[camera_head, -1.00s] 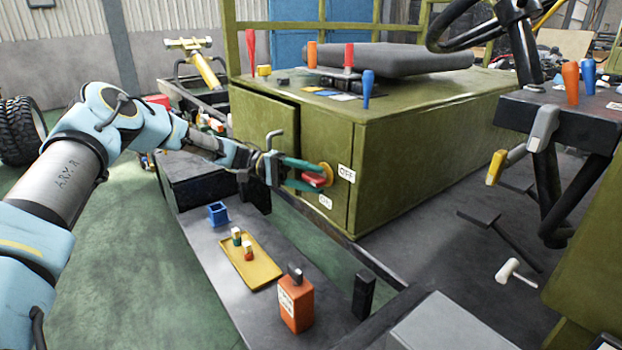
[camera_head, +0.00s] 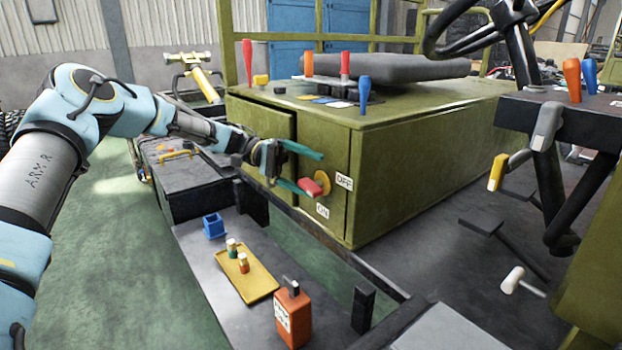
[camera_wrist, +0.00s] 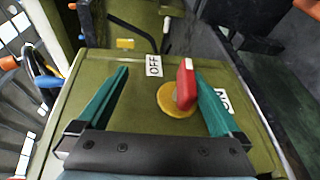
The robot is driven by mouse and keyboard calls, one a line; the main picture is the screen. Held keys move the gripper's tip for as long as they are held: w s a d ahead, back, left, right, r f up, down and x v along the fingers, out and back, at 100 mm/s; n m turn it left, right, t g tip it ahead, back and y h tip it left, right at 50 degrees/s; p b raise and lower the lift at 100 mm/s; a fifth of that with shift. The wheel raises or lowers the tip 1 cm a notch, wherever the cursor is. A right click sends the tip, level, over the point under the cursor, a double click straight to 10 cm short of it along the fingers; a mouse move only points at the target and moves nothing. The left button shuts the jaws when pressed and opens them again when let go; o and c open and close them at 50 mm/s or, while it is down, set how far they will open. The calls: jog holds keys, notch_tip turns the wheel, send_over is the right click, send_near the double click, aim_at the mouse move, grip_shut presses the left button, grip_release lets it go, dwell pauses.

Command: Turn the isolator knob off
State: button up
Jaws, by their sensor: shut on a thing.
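The isolator knob (camera_head: 311,187) is a red handle on a yellow disc (camera_head: 323,183), on the front of the green cabinet. An OFF label (camera_head: 344,181) sits to its right and an ON label (camera_head: 322,211) below it. My gripper (camera_head: 307,172) is at the knob with its two green fingers spread wide apart. In the wrist view, the red handle (camera_wrist: 186,84) stands between the fingers, close beside the right one; contact is unclear. The left finger is well away from it. The OFF label (camera_wrist: 154,66) is near the disc; the ON label (camera_wrist: 223,100) is partly hidden by the right finger.
The cabinet (camera_head: 430,150) carries several upright levers and a dark cushion (camera_head: 385,68) on top. Below my gripper, a shelf holds a yellow tray (camera_head: 262,291), a blue box (camera_head: 213,226) and an orange bottle (camera_head: 292,317). A steering wheel and column stand at right.

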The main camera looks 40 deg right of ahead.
jog(key=shift+g+h, duration=0.5)
jog(key=shift+g, duration=0.3)
jog(key=r, duration=0.7)
jog(key=shift+w+d+r, duration=0.15)
jog(key=shift+w+d, duration=0.1)
jog(key=shift+d, duration=0.1)
jog(key=shift+t+y, duration=0.5)
jog(key=shift+t, duration=0.3)
jog(key=f, duration=0.2)
jog(key=a+f, duration=0.1)
jog(key=f, duration=0.2)
jog(key=shift+a+f, duration=0.15)
jog(key=shift+a, duration=0.05)
jog(key=shift+v, duration=1.1)
jog(key=shift+w+a, duration=0.3)
jog(key=shift+w, duration=0.15)
jog(key=shift+c, duration=0.5)
send_near(309, 181)
jog(key=shift+w+a+r+p, duration=0.15)
jog(key=shift+w+a+r, duration=0.15)
jog(key=shift+a+r, duration=0.25)
jog(key=shift+w+a+r+p, duration=0.1)
jog(key=shift+w+a+r, duration=0.2)
jog(key=shift+r, duration=0.3)
jog(key=shift+w+a+r+p, duration=0.15)
jog(key=shift+w+a+r, duration=0.1)
jog(key=shift+a+r, duration=0.3)
jog(key=shift+d, duration=0.1)
